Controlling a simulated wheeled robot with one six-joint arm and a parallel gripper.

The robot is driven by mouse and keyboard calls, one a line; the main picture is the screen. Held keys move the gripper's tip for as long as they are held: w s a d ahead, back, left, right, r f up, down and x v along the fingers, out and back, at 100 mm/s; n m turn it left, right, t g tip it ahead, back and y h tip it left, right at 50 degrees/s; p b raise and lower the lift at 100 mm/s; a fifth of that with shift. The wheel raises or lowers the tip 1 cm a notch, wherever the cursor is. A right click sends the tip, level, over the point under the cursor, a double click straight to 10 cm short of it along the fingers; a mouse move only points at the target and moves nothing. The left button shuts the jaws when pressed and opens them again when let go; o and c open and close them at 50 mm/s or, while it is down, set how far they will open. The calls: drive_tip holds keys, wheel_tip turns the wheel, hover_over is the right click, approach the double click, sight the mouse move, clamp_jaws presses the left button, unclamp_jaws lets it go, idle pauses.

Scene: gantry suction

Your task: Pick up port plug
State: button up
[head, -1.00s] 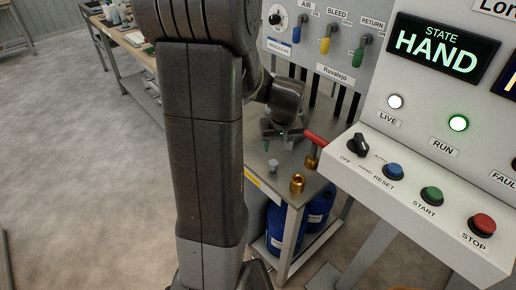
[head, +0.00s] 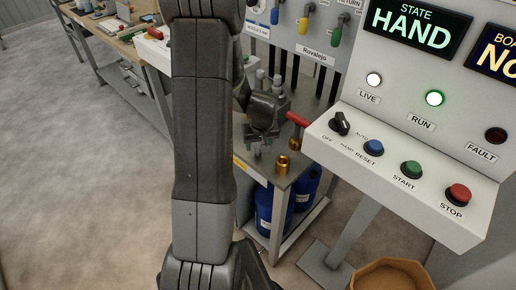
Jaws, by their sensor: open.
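My gripper (head: 257,145) is open, pointing down over the near-left part of the small grey table (head: 255,178). A small grey piece (head: 257,152), possibly the port plug, shows at its fingertips; I cannot tell whether they touch it. A brass cylindrical fitting (head: 282,165) stands upright on the table just right of the gripper, apart from it. My forearm and wrist hide much of the table's left and middle.
A red-handled brass piece (head: 298,128) stands behind the brass fitting. Grey upright pegs (head: 277,82) stand farther back. The control console (head: 400,165) closes in on the right. Blue drums (head: 272,215) sit under the table. An orange-brown bin (head: 390,276) is on the floor.

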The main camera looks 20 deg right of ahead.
sight(258, 146)
drive_tip(key=shift+x, duration=1.6)
drive_tip(key=shift+c, duration=0.2)
drive_tip(key=c, duration=1)
